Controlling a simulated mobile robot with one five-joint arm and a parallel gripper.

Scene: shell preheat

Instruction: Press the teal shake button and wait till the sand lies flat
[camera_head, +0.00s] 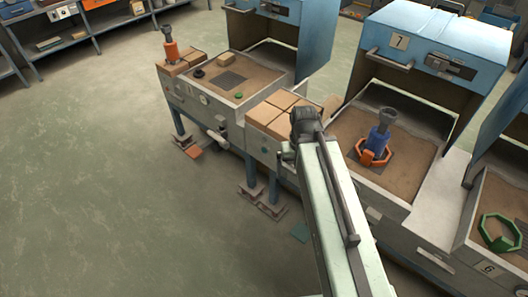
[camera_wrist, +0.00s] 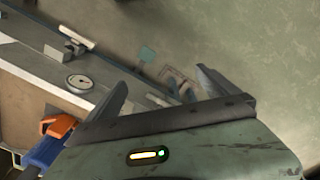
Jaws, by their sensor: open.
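A flat teal plate (camera_head: 300,231) lies low by the floor beside the middle station in the head view; a teal square also shows ahead of my fingers in the wrist view (camera_wrist: 147,54). I cannot tell whether either is the shake button. My gripper (camera_wrist: 161,78) is open with nothing between its fingers; my arm hides it in the head view. The middle sand box (camera_head: 405,115) holds brown sand that looks mostly level. A blue tool with an orange collar (camera_head: 374,152) stands in it. My arm covers part of this station's front.
A left sand box (camera_head: 262,78) has a small green knob (camera_head: 239,96). Wooden blocks (camera_head: 271,121) sit between the boxes. A green ring (camera_head: 499,231) lies in the right box. A gauge (camera_wrist: 78,82) is on the station front. The floor at left is clear.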

